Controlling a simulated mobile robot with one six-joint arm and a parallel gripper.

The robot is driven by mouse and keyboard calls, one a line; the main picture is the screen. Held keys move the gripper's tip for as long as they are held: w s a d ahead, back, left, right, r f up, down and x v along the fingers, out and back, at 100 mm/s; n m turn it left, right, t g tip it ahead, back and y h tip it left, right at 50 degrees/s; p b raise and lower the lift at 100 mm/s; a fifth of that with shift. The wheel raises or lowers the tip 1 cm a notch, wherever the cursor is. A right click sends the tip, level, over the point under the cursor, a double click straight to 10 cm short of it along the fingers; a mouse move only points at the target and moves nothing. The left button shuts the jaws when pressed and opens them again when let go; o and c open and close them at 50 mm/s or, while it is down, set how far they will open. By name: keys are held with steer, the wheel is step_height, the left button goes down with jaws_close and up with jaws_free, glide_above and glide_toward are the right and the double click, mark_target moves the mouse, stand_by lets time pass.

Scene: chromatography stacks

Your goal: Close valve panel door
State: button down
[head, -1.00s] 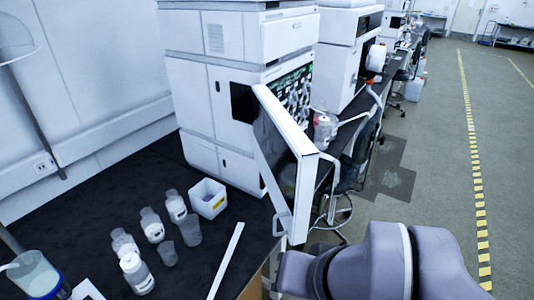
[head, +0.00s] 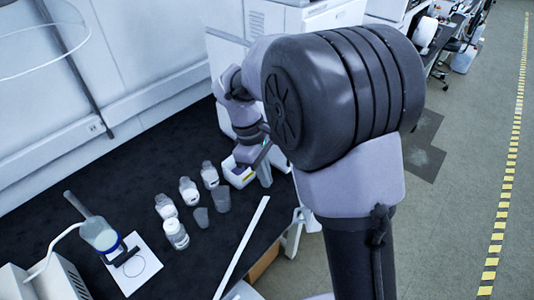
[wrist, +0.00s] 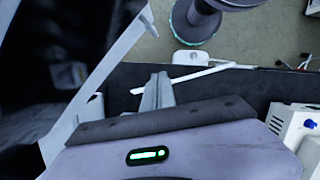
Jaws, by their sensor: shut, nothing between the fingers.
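The valve panel door shows in the wrist view as a white-edged panel (wrist: 112,58) with a dark face on the left, standing at a slant. In the head view my arm hides most of the door and the valve panel. Part of the white chromatography stack (head: 225,50) shows behind the arm. My gripper (head: 265,178) is low over the bench, by the white tub. In the wrist view its two fingers (wrist: 157,90) are together and empty, to the right of the door's edge. I cannot tell whether the gripper touches the door.
Several bottles and cups (head: 187,190) stand on the black bench (head: 110,190), left of my gripper. A white tub (head: 238,172) is close beside it. A white strip (head: 242,245) lies along the bench's front edge. A stirrer with a beaker (head: 100,235) is at lower left.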

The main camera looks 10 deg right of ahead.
steer(key=s+d+f+b, duration=0.4)
steer(key=d+f, duration=0.1)
steer(key=f, duration=0.4)
steer(key=shift+s+f, duration=0.2)
steer(key=shift+f, duration=0.1)
